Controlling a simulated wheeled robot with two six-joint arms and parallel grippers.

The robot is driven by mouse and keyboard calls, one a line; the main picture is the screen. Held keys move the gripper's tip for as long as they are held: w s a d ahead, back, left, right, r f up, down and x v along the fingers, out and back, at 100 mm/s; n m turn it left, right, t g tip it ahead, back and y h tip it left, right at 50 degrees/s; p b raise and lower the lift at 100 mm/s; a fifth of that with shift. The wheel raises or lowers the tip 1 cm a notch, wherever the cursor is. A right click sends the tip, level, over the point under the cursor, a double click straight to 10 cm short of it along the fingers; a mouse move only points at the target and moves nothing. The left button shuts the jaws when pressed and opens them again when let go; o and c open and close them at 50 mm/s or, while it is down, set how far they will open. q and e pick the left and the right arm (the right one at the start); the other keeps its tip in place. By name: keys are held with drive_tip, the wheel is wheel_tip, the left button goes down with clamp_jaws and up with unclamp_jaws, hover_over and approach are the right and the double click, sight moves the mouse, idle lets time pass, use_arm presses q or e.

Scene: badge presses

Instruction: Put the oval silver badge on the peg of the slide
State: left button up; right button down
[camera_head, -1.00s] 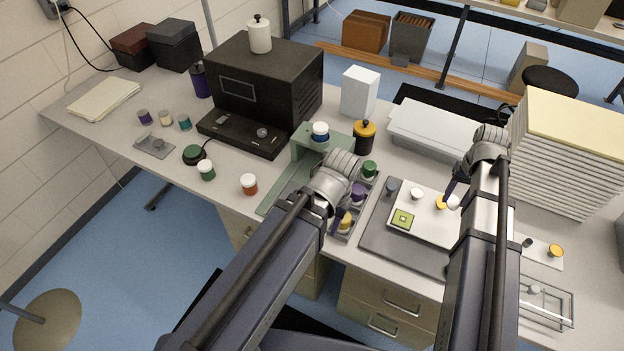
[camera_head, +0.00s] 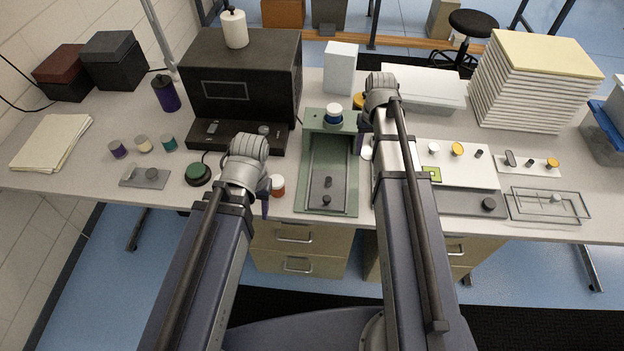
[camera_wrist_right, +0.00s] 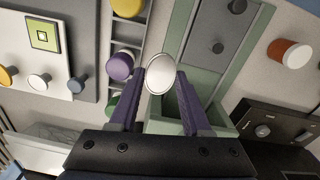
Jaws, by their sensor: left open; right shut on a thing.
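The oval silver badge (camera_wrist_right: 160,74) is held between the purple fingertips of my right gripper (camera_wrist_right: 160,92) in the right wrist view. In the head view the badge (camera_head: 367,152) shows as a small pale shape below the right gripper (camera_head: 363,138), just right of the slide. The slide (camera_head: 312,172) is a green frame with a grey channel. My left gripper (camera_head: 265,205) is open, near the table's front edge left of the slide.
A blue-and-white round piece (camera_head: 333,115) sits on the slide's back block. A red-and-white pot (camera_head: 277,186) stands between the left gripper and slide. The black press (camera_head: 245,75) stands behind. A white board (camera_head: 455,172) with pegs lies right of my right arm.

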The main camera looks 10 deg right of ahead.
drive_tip(key=a, duration=1.1)
drive_tip(key=b, duration=0.6)
hover_over(329, 179)
wheel_tip(329, 179, down, 5)
drive_tip(key=shift+f, duration=0.2)
drive_tip(key=shift+f, duration=0.1)
wheel_tip(329, 179, down, 4)
drive_tip(key=b, duration=0.3)
drive_tip(key=shift+r, duration=0.2)
drive_tip(key=shift+f, duration=0.15)
drive_tip(key=shift+c, duration=1.8)
unclamp_jaws()
